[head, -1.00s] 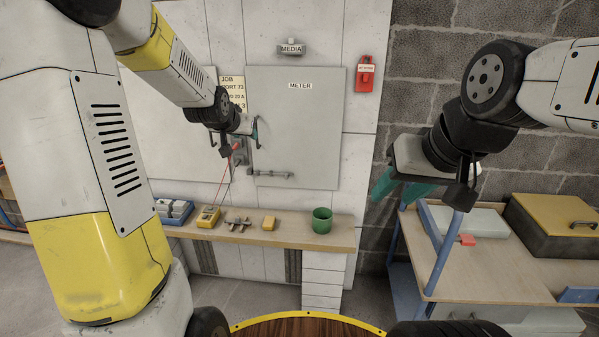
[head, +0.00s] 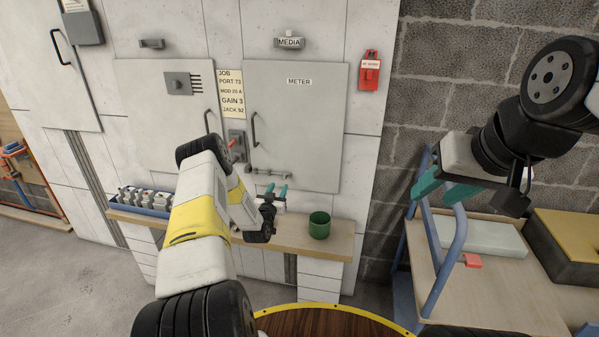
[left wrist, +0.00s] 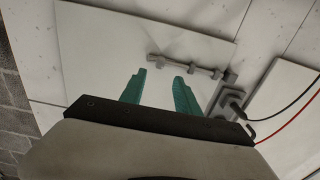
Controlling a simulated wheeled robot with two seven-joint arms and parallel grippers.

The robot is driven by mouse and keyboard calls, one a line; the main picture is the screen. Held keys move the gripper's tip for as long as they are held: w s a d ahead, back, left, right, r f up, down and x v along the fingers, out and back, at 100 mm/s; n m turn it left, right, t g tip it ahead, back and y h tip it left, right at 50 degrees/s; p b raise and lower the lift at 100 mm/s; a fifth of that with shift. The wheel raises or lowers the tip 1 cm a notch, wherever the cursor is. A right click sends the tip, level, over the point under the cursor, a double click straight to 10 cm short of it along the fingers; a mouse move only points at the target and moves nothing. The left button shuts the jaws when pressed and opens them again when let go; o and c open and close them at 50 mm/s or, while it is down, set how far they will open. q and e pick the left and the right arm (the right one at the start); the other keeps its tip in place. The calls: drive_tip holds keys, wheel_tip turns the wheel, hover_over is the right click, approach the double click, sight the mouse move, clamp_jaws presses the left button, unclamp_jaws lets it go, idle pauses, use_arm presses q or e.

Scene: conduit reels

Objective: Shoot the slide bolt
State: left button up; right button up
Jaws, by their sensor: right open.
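The slide bolt (head: 272,174) is a grey horizontal rod on brackets, low on the closed grey METER door (head: 300,125). It also shows in the left wrist view (left wrist: 188,67), beyond my fingertips. My left gripper (head: 276,190) is just below the bolt in the head view, its teal fingers apart and empty. In the left wrist view my left gripper (left wrist: 160,85) is open, with a gap between its fingertips and the bolt. My right gripper (head: 440,186) is open and empty at the right, away from the door.
A door handle (head: 254,128) and a grey socket with a red part (head: 237,145) are left of the bolt. A wooden shelf (head: 335,246) below holds a green cup (head: 319,225). A blue-framed cart (head: 445,270) stands at right. My left arm hides part of the shelf.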

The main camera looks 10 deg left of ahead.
sight(284, 177)
use_arm(q)
drive_tip(key=shift+w+d, duration=0.15)
drive_tip(key=shift+w, duration=3.7)
clamp_jaws()
